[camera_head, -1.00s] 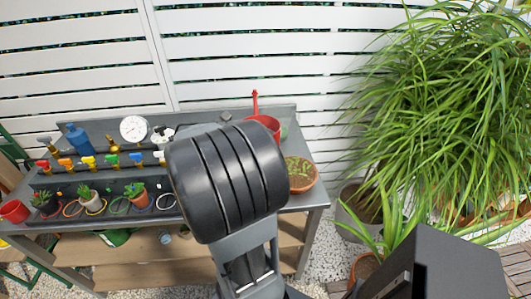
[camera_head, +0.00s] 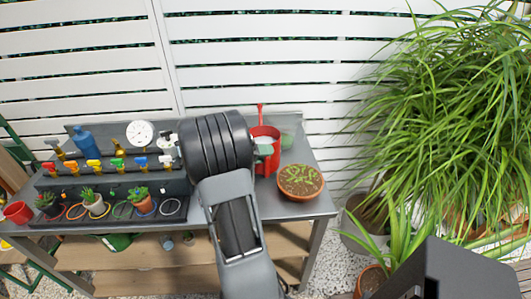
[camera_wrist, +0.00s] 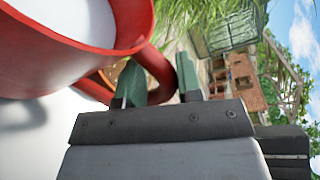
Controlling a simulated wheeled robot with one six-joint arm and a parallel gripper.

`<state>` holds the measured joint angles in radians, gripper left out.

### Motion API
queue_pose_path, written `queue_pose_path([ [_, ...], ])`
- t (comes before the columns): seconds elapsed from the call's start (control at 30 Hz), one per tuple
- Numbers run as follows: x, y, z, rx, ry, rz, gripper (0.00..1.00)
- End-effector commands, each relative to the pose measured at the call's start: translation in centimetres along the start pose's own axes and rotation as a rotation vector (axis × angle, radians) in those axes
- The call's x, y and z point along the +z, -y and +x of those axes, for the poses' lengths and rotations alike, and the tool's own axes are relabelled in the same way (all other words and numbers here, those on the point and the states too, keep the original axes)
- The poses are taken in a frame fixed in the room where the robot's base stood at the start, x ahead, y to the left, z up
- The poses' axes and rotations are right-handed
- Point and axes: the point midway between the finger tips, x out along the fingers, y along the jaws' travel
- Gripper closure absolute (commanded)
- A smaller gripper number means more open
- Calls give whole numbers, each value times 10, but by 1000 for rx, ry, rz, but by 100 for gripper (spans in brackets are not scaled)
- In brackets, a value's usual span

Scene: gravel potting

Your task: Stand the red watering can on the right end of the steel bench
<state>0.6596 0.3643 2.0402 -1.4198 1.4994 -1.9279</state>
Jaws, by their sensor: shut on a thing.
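The red watering can (camera_head: 271,133) is at the right part of the steel bench (camera_head: 285,211), its long spout pointing toward the fence. My arm hides its left side in the head view. My gripper (camera_head: 263,149) is at the can. In the wrist view the can's red body (camera_wrist: 30,62) fills the upper left, and my gripper (camera_wrist: 160,78) has its two green-tipped fingers on either side of the curved red handle, shut on it. I cannot tell whether the can's base touches the bench.
A terracotta bowl of seedlings (camera_head: 301,183) stands close to the can's right, near the bench's right end. Taps, a white gauge (camera_head: 140,134) and small potted plants (camera_head: 95,203) fill the left. A large grassy plant (camera_head: 450,120) stands right of the bench.

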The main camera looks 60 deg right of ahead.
Motion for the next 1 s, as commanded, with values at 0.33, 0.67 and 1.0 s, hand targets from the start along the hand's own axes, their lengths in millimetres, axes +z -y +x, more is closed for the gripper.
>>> queue_pose_path([
  [0.33,-5,-26,6,-5,2,9,100],
  [0.67,-7,-31,6,-5,3,12,100],
  [1.0,-10,-36,7,0,0,0,50],
])
